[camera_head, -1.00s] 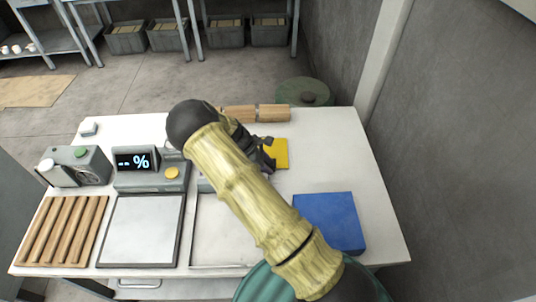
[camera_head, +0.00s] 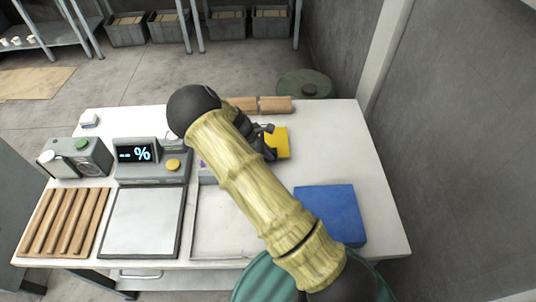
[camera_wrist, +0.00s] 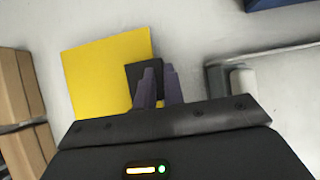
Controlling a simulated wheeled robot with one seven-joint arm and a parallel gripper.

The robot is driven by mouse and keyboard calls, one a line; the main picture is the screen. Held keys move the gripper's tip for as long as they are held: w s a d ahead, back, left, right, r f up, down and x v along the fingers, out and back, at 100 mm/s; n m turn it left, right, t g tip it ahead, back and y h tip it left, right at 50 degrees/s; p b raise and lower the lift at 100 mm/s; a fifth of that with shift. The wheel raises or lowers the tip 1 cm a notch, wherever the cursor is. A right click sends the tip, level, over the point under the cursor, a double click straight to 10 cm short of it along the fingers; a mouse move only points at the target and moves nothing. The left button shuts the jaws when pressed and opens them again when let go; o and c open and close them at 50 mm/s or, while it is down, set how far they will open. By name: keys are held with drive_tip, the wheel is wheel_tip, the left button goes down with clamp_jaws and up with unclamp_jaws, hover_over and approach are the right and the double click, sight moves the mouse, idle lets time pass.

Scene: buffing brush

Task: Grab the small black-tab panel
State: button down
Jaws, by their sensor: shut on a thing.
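The yellow panel (camera_head: 282,143) is at the back right of the white table, partly hidden behind my gripper in the head view. In the wrist view the yellow panel (camera_wrist: 95,75) shows a small black tab (camera_wrist: 138,76) at its right edge. My gripper (camera_wrist: 160,85) has its two purple-grey fingers close together at the tab, shut on it. I cannot tell whether the panel is lifted off the table.
A blue block (camera_head: 332,214) lies at the front right. A device with a lit display (camera_head: 150,160), a grey plate (camera_head: 140,222) and a slatted wooden rack (camera_head: 62,222) fill the left. Wooden blocks (camera_head: 275,104) stand along the back edge.

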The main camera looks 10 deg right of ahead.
wheel_tip(320, 180, up, 8)
drive_tip(key=shift+r+b, duration=0.1)
drive_tip(key=shift+b, duration=0.45)
